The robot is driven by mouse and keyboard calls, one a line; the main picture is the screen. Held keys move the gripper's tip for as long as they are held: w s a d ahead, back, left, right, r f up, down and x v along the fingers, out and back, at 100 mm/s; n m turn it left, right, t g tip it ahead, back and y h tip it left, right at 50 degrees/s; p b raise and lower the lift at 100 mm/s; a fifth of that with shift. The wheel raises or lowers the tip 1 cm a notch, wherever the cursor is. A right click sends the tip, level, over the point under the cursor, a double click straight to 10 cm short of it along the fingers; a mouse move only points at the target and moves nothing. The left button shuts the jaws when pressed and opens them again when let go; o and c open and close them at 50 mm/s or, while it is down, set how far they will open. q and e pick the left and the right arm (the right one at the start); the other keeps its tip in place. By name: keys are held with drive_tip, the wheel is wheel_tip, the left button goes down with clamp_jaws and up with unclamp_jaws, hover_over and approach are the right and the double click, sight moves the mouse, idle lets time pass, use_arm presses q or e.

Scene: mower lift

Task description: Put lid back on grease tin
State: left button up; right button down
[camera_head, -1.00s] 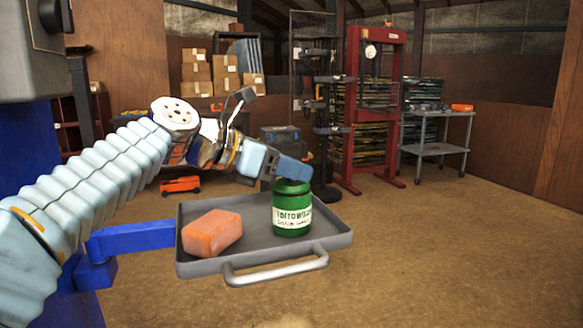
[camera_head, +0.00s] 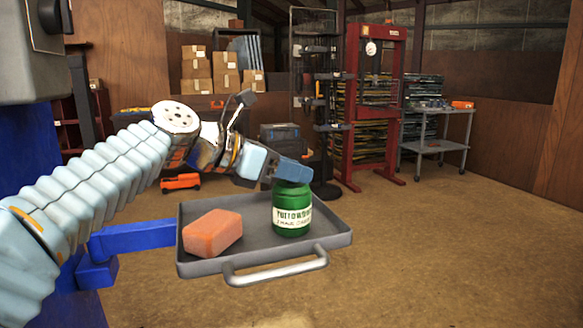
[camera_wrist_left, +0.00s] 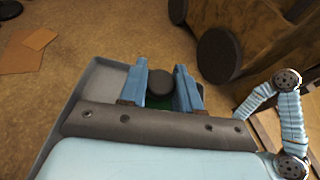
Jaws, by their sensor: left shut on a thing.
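The green grease tin (camera_head: 292,216) with a pale label stands upright on a grey tray. My left gripper (camera_head: 297,172) is right above it, its blue fingers pointing down over the tin's top and hiding part of it. In the left wrist view the fingers (camera_wrist_left: 159,68) are shut on the lid, whose small dark round knob (camera_wrist_left: 158,86) shows between them. Green shows just below the knob. Whether the lid sits fully on the tin's rim is hidden. My right gripper is not in view.
The grey tray (camera_head: 258,243) has a raised rim and a front handle (camera_head: 276,272). An orange-red block (camera_head: 212,232) lies on it, left of the tin. A red press (camera_head: 372,120) and a grey cart (camera_head: 436,140) stand behind. The floor at the right is clear.

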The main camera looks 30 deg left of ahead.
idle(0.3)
use_arm(q)
drive_tip(key=o, duration=1.6)
drive_tip(key=shift+r+p, duration=0.65)
drive_tip(key=shift+r, duration=2.8)
clamp_jaws()
